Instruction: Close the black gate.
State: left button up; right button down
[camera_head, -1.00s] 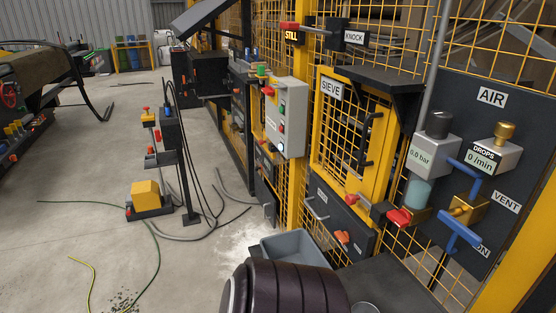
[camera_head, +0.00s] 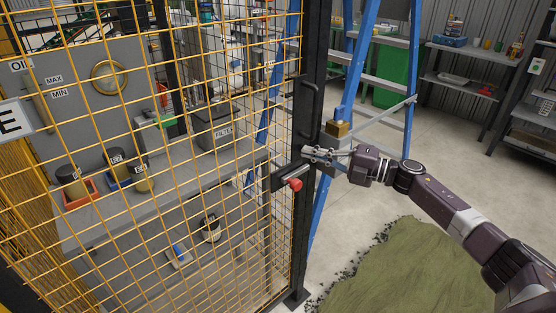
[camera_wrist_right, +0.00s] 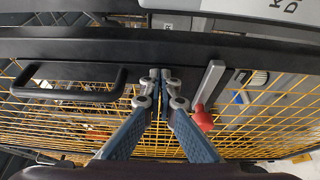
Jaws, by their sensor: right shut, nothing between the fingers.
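The black gate edge (camera_head: 314,120) stands upright in the middle of the head view, beside yellow mesh. A black pull handle (camera_head: 308,97) is on it, with a latch and red knob (camera_head: 294,184) lower down. In the right wrist view the black bar (camera_wrist_right: 100,45) runs across the top, with the handle (camera_wrist_right: 70,92) left and the red knob (camera_wrist_right: 203,118) right. My right gripper (camera_head: 308,152) is shut and empty, at the edge between handle and latch. Its fingertips (camera_wrist_right: 160,76) are close to the bar; contact is unclear. I cannot tell whether the gate is fully closed.
A blue ladder (camera_head: 366,60) with a brass padlock-like block (camera_head: 338,129) stands just behind the edge. A green turf piece (camera_head: 400,275) lies on the floor at lower right. Behind the mesh is a grey bench (camera_head: 190,185) with pots. Shelves (camera_head: 470,80) stand at the back right.

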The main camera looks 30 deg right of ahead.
jog(key=v, duration=1)
jog(key=shift+s+f, duration=0.2)
jog(key=shift+s, duration=0.25)
